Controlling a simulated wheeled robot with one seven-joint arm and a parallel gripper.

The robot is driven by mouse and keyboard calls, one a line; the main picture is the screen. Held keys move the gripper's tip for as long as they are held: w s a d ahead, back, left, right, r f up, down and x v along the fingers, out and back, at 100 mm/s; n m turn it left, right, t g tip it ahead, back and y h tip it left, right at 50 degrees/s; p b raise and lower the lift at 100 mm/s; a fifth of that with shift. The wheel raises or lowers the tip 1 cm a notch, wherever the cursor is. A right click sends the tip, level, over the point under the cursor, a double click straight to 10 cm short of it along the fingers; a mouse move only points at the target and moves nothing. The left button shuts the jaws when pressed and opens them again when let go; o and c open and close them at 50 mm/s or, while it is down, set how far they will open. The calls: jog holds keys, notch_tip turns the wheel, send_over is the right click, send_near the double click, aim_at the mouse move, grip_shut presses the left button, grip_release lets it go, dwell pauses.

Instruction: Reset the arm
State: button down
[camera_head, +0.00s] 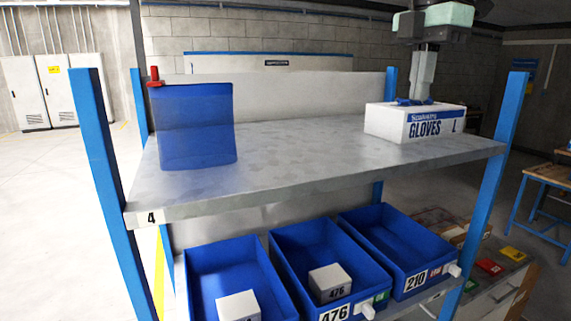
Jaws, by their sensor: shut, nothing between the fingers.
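My gripper (421,98) is at the upper right of the head view, pointing down with its fingers together. Its fingertips are at the top of a white and blue glove box (420,126) marked "GLOVES L". Blue material shows at the box top around the fingertips. I cannot tell whether the fingertips touch it. The glove box stands on the right part of the grey shelf top (300,165). No copper tube can be made out.
Blue posts (507,115) rise at the corners. Blue bins (395,245) sit below, two holding white boxes. The shelf middle is clear.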

jog(key=s+a+f+m, duration=0.4)
jog(key=a+f, duration=0.2)
jog(key=f, duration=0.3)
jog(key=s+f+m, duration=1)
jog(key=s+f, duration=1.2)
notch_tip(320, 180, down, 11)
jog(key=b, duration=1.1)
jog(key=shift+w+a+r, duration=0.15)
jog(key=shift+w+a, duration=0.25)
